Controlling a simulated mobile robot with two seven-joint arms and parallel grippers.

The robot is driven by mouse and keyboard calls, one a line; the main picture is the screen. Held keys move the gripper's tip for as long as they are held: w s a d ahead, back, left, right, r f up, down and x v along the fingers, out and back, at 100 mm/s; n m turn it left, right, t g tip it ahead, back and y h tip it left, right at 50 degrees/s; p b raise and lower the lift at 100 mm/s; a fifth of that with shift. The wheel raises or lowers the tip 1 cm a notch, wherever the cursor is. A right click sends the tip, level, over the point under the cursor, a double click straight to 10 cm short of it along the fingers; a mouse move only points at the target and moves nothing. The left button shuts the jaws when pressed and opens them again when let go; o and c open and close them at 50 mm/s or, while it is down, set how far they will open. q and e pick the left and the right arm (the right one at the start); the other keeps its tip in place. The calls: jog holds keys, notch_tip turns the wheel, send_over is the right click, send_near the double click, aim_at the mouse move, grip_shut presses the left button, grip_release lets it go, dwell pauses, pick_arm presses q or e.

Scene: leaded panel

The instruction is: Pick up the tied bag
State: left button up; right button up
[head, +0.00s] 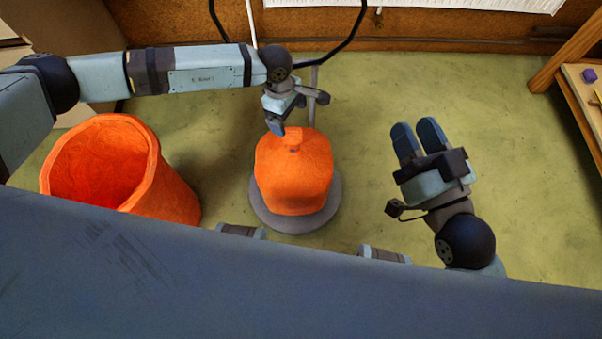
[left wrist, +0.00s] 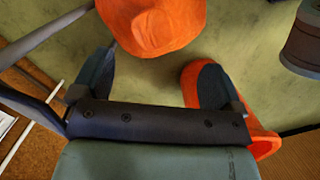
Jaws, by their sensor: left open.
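The tied bag (head: 293,180) is orange and rounded, with a small knot-like top, and stands upright on a grey round base (head: 268,218). My left gripper (head: 298,113) is open just above its top, with no contact that I can make out. In the left wrist view the bag (left wrist: 150,25) is beyond the two spread fingertips (left wrist: 157,65), with nothing between them. My right gripper (head: 417,128) appears open and empty, to the right of the bag, with its fingers pointing away from me.
An open orange bin (head: 175,190) stands left of the bag; its interior looks empty. A grey post and black curved bar (head: 350,38) rise behind the bag. A wooden shelf (head: 588,95) is at the right edge.

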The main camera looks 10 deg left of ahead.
aim_at(290, 134)
pick_arm(q)
jog(key=shift+w+a+f+y, duration=0.3)
jog(key=shift+w+a+f, duration=0.25)
jog(key=shift+w+f, duration=0.1)
jog(key=f+b, duration=0.1)
jog(key=f, duration=0.1)
jog(key=f+b, duration=0.1)
jog(key=f, duration=0.2)
jog(key=d+f+b, duration=0.1)
jog(key=f, duration=0.1)
jog(key=shift+s+f, duration=0.2)
jog(key=shift+s, duration=0.05)
notch_tip(290, 134, down, 4)
jog(key=shift+s+d+f+b, duration=0.1)
jog(key=shift+d+f+b, duration=0.1)
jog(key=shift+b, duration=1)
jog(key=shift+f, duration=0.45)
pick_arm(e)
notch_tip(290, 134, down, 8)
jog(key=n+g, duration=0.1)
jog(key=g, duration=0.2)
jog(key=shift+w+a+r, duration=0.2)
jog(key=shift+r, duration=0.05)
